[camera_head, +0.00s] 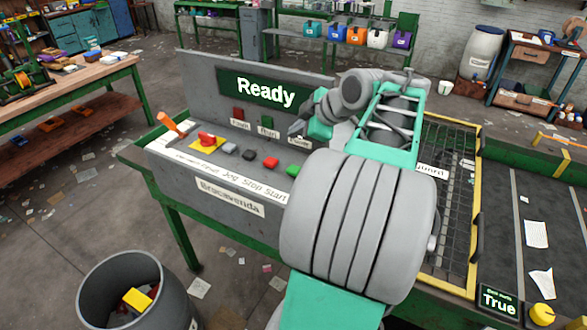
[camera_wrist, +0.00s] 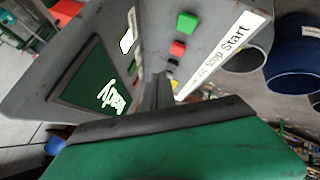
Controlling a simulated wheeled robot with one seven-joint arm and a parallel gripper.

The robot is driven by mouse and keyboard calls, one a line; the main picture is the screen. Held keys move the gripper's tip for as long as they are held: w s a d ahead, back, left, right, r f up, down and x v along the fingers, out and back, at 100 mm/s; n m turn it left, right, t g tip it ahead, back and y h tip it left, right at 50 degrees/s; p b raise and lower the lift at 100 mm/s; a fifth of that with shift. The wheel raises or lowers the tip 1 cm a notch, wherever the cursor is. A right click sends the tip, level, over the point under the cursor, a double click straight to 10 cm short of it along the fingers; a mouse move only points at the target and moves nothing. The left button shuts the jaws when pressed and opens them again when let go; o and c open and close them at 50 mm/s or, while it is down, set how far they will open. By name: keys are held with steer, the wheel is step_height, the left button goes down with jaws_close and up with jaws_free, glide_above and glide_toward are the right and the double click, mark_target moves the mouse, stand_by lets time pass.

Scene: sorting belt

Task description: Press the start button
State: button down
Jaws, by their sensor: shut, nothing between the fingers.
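The green start button (camera_head: 293,170) is at the right end of the button row on the grey control panel, above the "Start" label. It also shows in the wrist view (camera_wrist: 187,22), near the top. The red stop button (camera_head: 271,162) is to its left and shows beside it in the wrist view (camera_wrist: 177,48). My gripper (camera_head: 297,130) is shut and empty, above and behind the button row, near the indicator lights. In the wrist view its dark fingers (camera_wrist: 158,90) point toward the panel, apart from the green button.
The panel screen (camera_head: 257,91) reads "Ready". A red knob on a yellow plate (camera_head: 207,142) and an orange lever (camera_head: 169,123) stand at the panel's left. A bin (camera_head: 130,285) is at the lower left. A yellow-edged mesh guard (camera_head: 476,200) and dark belt are at right.

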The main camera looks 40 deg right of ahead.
steer(key=b, duration=0.6)
glide_toward(290, 166)
steer(key=w, duration=0.1)
steer(key=w+f, duration=0.1)
steer(key=w, duration=0.1)
steer(key=w+f, duration=0.1)
steer(key=shift+w+a, duration=0.1)
steer(key=shift+w, duration=0.25)
steer(key=shift+f, duration=0.25)
stand_by(0.7)
steer(key=shift+f+b, duration=0.45)
steer(key=shift+b, duration=0.15)
steer(key=shift+f+b, duration=0.5)
steer(key=shift+b, duration=0.05)
stand_by(0.4)
stand_by(0.4)
steer(key=shift+r+p, duration=0.55)
steer(key=shift+r, duration=0.4)
